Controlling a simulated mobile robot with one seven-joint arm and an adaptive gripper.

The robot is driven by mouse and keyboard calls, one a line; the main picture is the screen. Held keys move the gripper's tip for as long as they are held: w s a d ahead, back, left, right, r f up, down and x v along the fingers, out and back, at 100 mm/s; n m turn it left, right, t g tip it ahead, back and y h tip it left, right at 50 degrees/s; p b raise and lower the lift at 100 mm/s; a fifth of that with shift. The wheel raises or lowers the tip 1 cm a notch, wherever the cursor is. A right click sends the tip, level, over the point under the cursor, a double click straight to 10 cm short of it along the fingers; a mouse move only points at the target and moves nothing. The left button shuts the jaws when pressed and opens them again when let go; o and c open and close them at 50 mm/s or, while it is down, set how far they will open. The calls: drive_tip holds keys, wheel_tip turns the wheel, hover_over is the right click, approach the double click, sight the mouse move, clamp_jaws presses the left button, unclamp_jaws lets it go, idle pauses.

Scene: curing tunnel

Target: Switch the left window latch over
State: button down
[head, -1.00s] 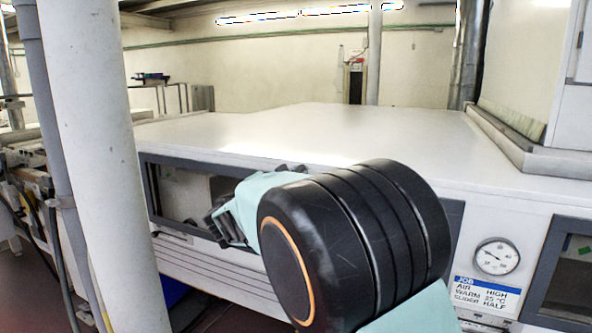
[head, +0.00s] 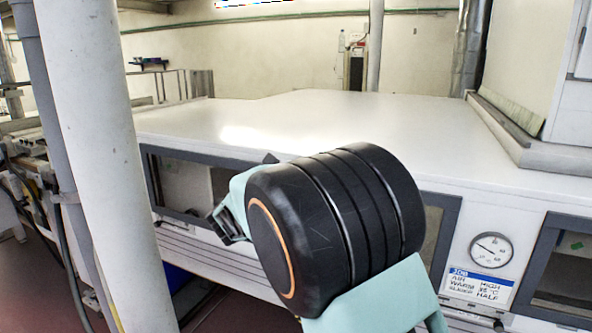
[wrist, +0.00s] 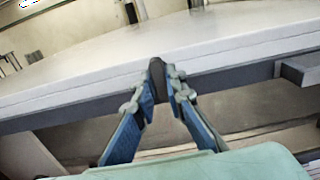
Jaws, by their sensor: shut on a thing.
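The left window (head: 185,188) is a dark-framed pane in the white machine's front, partly hidden behind my arm. In the wrist view, my gripper (wrist: 166,80) has its two blue-padded fingers closed together on a dark upright piece, the left window latch (wrist: 157,72). The latch stands at the window's grey top frame, just under the white top edge. In the head view, my gripper (head: 230,222) is in front of this window, with its fingertips mostly hidden. A small dark tip at the frame's top edge may be the latch, but I cannot tell its exact angle.
The white machine top (head: 320,115) is broad and clear. A pale column (head: 105,160) stands close on the left. A round gauge (head: 491,249) and a blue-and-white label (head: 478,285) are on the front at right, beside another dark-framed window (head: 565,265).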

drive_tip(key=c, duration=2)
unclamp_jaws()
drive_tip(key=shift+o, duration=0.2)
drive_tip(key=v, duration=1.2)
